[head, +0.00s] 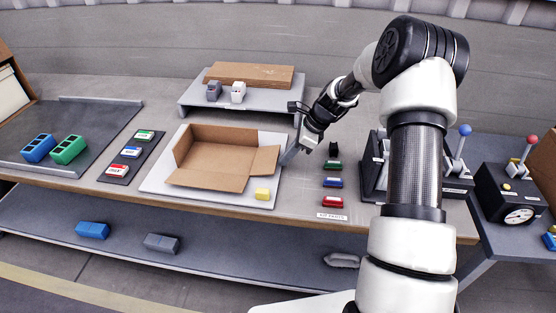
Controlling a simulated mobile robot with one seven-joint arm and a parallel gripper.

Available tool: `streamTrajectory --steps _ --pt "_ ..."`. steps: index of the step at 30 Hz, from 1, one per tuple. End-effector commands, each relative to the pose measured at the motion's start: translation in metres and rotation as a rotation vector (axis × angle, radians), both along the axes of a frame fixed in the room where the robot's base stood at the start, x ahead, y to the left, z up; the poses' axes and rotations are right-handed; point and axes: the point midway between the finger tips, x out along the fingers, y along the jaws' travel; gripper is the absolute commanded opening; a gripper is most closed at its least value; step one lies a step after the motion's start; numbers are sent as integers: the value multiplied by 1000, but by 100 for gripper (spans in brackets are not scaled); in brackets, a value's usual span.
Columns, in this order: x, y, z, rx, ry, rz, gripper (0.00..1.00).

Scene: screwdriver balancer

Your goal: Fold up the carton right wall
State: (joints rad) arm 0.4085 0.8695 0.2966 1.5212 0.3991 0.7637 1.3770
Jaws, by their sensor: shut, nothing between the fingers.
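The open brown carton (215,160) sits on a white board on the bench. Its back wall (222,138) stands up, and its left side stands up too. The carton right wall (265,161) leans outward to the right, low over the board. Whether the front panel stands or slopes outward is hard to tell. My gripper (286,159) is shut and empty, pointing down and left just right of the right wall's outer edge. Whether it touches the wall cannot be told.
A yellow block (262,194) lies on the white board (165,180) below the right wall. A raised shelf (270,99) stands behind the carton. Green, blue and red parts (333,182) line the bench at right, with black lever boxes beyond.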

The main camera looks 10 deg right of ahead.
Motion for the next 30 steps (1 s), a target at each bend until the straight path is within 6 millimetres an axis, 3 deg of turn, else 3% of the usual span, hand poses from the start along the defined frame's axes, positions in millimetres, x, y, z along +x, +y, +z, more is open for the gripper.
streamTrajectory --steps 30 --pt "4 11 18 1 0 0 0"
